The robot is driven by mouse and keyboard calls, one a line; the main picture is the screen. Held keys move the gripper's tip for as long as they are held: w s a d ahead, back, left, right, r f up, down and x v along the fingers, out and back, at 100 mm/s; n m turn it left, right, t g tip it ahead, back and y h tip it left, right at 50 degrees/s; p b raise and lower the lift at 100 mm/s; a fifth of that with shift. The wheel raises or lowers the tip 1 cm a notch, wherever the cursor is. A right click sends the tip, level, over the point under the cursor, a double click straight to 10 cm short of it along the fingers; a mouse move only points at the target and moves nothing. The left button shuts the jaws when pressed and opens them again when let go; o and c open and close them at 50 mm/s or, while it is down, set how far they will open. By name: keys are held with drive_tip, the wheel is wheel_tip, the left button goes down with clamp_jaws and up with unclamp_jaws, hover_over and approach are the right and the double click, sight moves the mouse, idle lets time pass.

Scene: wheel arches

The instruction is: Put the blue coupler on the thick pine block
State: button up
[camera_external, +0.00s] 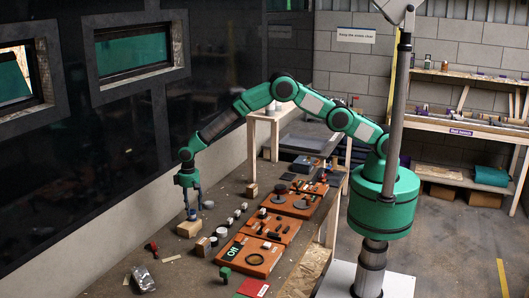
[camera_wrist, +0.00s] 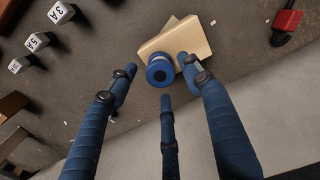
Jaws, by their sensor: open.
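The blue coupler (camera_wrist: 160,71), a short round piece with a dark centre hole, shows between my gripper's fingers in the wrist view. It overlaps the edge of the pale pine block (camera_wrist: 188,40) and appears to stand on it. In the external view the coupler (camera_external: 192,214) is small, on top of the pine block (camera_external: 188,230). My gripper (camera_wrist: 157,66) is open, its blue fingers spread around the coupler with visible gaps. In the external view my gripper (camera_external: 191,208) points down over the block. The contact between coupler and block is not clear.
A red-and-black tool (camera_wrist: 287,22) lies at right. Orange trays (camera_external: 254,255) fill the bench's right side. A crumpled silver bag (camera_external: 143,278) lies at the front.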

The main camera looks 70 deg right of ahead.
sight(192, 210)
wheel_tip(192, 210, up, 9)
drive_tip(key=shift+f, duration=0.2)
idle(1.0)
